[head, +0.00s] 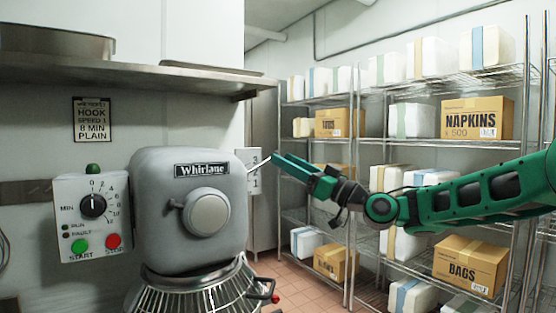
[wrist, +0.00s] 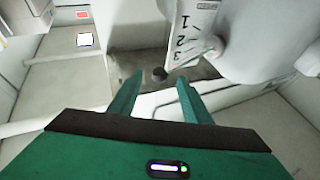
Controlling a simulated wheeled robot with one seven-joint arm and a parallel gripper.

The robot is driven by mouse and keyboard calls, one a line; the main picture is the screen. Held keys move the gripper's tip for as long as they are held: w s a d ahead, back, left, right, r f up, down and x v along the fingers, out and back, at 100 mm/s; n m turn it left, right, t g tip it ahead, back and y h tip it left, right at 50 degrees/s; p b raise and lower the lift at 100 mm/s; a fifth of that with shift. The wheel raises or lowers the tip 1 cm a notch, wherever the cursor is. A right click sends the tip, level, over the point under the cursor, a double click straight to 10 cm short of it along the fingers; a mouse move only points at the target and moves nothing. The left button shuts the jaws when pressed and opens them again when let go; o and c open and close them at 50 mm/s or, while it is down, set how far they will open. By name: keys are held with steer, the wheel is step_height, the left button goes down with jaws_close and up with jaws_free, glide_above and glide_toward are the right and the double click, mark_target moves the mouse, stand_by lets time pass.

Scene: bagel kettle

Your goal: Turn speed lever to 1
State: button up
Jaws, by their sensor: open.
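The grey mixer (head: 190,215), marked Whirlane, stands at left. Its speed plate (head: 254,171) is at its right side, and in the wrist view the plate (wrist: 190,30) reads 1, 2, 3. The thin pale speed lever (head: 258,162) sticks out toward my gripper (head: 279,158). In the wrist view the lever (wrist: 195,54) lies near the 3, and its dark knob (wrist: 159,74) shows between the fingertips of my open gripper (wrist: 159,82). Gaps show on both sides of the knob, and I cannot tell any contact.
A control box (head: 92,217) with a timer dial and start and stop buttons is on the wall at left. A sign (head: 93,120) reads hook, speed 1, 8 min, plain. A steel shelf (head: 140,78) hangs above the mixer. Wire racks (head: 440,85) with boxes stand at right.

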mark_target(262, 164)
steer(key=shift+x, duration=2.35)
